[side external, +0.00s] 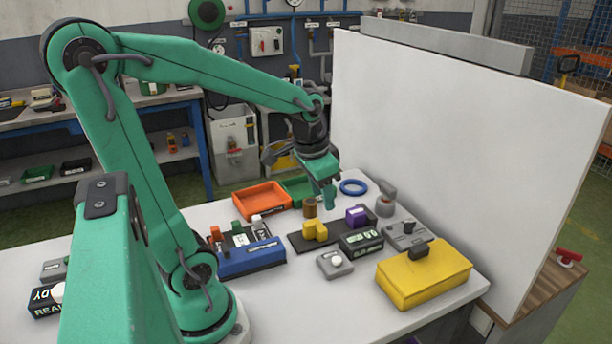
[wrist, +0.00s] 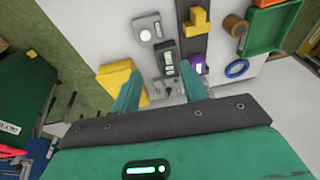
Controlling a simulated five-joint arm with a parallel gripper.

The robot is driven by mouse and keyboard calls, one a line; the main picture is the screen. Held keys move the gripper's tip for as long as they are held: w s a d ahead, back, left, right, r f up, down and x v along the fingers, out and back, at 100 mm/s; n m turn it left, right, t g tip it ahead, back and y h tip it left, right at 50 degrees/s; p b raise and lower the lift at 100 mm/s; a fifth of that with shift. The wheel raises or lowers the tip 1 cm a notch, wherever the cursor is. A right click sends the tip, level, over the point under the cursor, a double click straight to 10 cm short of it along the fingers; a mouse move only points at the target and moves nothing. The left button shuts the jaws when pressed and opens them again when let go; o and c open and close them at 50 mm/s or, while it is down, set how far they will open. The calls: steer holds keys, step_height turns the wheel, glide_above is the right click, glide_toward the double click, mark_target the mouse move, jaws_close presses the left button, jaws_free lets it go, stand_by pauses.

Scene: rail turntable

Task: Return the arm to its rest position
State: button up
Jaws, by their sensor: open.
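My gripper (side external: 327,188) hangs over the far part of the white table, its fingers pointing down. In the wrist view, its two teal fingers (wrist: 160,88) are spread apart with nothing held between them. A dark rail strip (side external: 296,243) lies below, with a yellow block (side external: 314,230) on it and a purple block (side external: 356,216) at its right end. A brown cylinder (side external: 310,207) stands just behind the strip, near and below the fingers. The black box with a lit display (wrist: 168,62) shows beyond the fingers. My arm is stretched out from its base.
A white panel (side external: 440,160) stands along the right side. Orange (side external: 262,200) and green (side external: 297,188) trays, a blue ring (side external: 353,187), a yellow box (side external: 424,272), a grey button box (side external: 334,264) and a blue box (side external: 252,260) crowd the table.

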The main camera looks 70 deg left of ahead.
steer(key=s+d+r+t, duration=0.3)
steer(key=s+d+r, duration=0.2)
steer(key=d, duration=0.3)
steer(key=shift+s+d+h, duration=0.25)
steer(key=shift+s+h, duration=0.15)
steer(key=shift+s, duration=0.35)
